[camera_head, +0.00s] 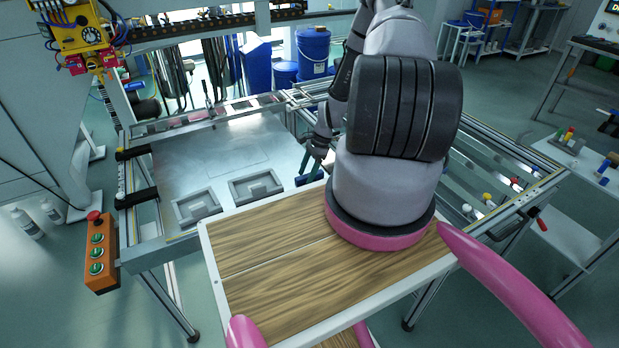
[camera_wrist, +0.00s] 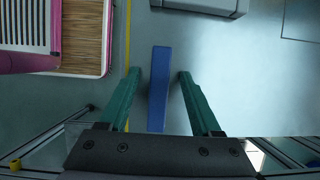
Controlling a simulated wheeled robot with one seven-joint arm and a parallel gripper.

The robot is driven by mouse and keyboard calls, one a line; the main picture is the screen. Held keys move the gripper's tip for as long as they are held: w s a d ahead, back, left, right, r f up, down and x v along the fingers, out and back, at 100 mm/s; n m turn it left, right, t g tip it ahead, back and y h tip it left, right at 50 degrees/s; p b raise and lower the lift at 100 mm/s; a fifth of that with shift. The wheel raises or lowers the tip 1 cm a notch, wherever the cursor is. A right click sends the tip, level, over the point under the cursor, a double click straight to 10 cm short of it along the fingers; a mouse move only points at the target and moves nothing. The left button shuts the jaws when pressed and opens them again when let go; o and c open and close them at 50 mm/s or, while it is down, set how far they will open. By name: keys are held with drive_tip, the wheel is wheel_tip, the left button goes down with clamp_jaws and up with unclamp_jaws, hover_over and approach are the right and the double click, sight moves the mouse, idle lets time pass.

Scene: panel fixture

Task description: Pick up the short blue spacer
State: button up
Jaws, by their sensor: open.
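The short blue spacer (camera_wrist: 159,88) is a plain blue bar on the metal plate. In the wrist view it lies lengthwise between my gripper's teal fingers, with a gap on both sides. My gripper (camera_wrist: 160,74) is open and empty. I cannot tell how far the fingertips are above the plate. In the head view my gripper (camera_head: 312,163) is over the plate's right front part, and a bit of the blue spacer (camera_head: 309,178) shows just below the fingers. My arm hides part of that area.
Two grey fixture blocks (camera_head: 257,187) (camera_head: 197,206) sit on the metal plate (camera_head: 215,145) to the left. A wooden-topped tray (camera_head: 270,270) is in front of the plate. An orange button box (camera_head: 98,255) is at the left. The plate's middle is clear.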

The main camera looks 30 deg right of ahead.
clamp_jaws()
